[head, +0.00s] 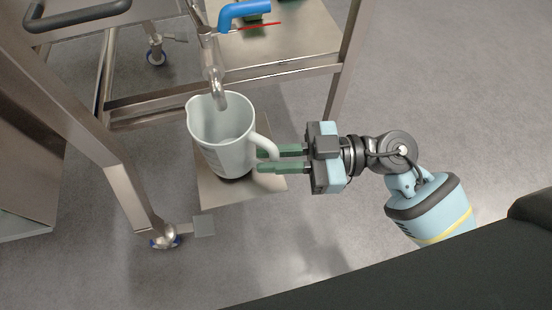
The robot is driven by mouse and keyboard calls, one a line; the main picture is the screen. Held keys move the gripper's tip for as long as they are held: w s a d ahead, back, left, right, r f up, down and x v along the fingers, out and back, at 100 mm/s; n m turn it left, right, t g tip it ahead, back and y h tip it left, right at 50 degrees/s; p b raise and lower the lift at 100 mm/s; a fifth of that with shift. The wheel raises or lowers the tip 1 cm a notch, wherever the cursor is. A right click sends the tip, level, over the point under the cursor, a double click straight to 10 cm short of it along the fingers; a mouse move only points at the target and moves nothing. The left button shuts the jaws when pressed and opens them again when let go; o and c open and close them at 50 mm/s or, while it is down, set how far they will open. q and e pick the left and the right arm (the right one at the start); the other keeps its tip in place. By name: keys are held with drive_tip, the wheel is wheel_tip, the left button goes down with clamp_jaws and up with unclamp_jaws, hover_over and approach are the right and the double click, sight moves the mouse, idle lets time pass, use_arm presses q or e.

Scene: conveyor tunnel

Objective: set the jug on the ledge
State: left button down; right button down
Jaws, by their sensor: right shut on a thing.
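A pale grey-white jug (220,150) with a pouring lip stands upright in the middle left of the head view, its handle towards the right. My right gripper (264,160) comes in from the right and is shut on the jug's handle with its green fingers. The ledge, a flat beige-grey plate (255,185), lies under the jug. A dark patch shows at the jug's base, and I cannot tell whether the base touches the plate. The left gripper is not in view.
A metal frame (125,190) on castors stands at the left and behind. Grey floor is clear at the right.

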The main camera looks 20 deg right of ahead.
drive_tip(key=shift+d+f, duration=0.15)
drive_tip(key=shift+f, duration=0.6)
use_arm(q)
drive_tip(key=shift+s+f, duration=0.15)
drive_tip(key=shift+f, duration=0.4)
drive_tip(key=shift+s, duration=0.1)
use_arm(e)
drive_tip(key=shift+r, duration=0.1)
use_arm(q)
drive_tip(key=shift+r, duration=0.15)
use_arm(e)
drive_tip(key=c, duration=1.4)
unclamp_jaws()
drive_tip(key=shift+f, duration=0.25)
drive_tip(key=shift+c, duration=0.2)
drive_tip(key=shift+r, duration=0.1)
